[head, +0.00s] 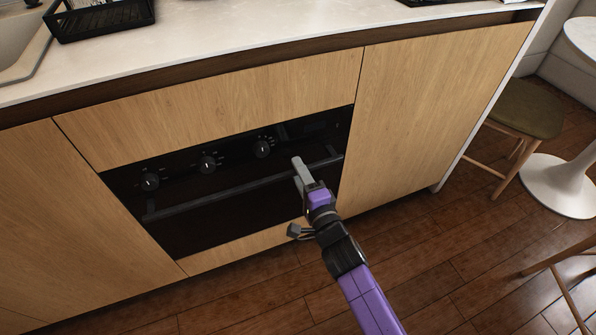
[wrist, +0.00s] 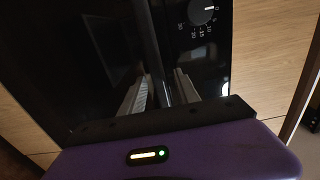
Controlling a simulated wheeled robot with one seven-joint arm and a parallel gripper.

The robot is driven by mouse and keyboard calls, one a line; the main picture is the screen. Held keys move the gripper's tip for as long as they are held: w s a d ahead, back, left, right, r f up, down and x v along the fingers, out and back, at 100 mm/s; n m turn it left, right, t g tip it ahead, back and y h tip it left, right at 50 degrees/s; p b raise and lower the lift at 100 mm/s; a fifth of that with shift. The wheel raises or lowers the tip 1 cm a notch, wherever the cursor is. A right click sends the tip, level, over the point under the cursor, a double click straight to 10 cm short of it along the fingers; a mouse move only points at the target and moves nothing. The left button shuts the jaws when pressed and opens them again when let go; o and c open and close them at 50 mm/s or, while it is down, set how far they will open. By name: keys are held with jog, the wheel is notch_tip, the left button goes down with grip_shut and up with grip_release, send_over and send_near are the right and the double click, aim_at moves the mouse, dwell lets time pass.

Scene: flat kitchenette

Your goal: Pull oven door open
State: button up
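The black oven (head: 205,232) is set into the wooden cabinet, and its door looks shut. A dark bar handle (head: 240,187) runs across the top of the door. My gripper (head: 299,172) is at the right part of this handle, reaching in from the lower right. In the wrist view, the handle (wrist: 150,40) runs upright in the picture. The two grey fingers of my gripper (wrist: 161,88) stand apart, on either side of the handle's line. I cannot tell whether they touch it.
Several knobs (head: 207,164) sit above the handle; one shows close in the wrist view (wrist: 203,12). Wooden cabinet fronts (head: 430,110) flank the oven. A stool (head: 520,108) and a white pedestal table base (head: 560,185) stand at right. The wooden floor (head: 440,250) before the oven is clear.

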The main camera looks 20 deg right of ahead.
jog(key=shift+w, duration=0.35)
grip_shut()
dwell(1.2)
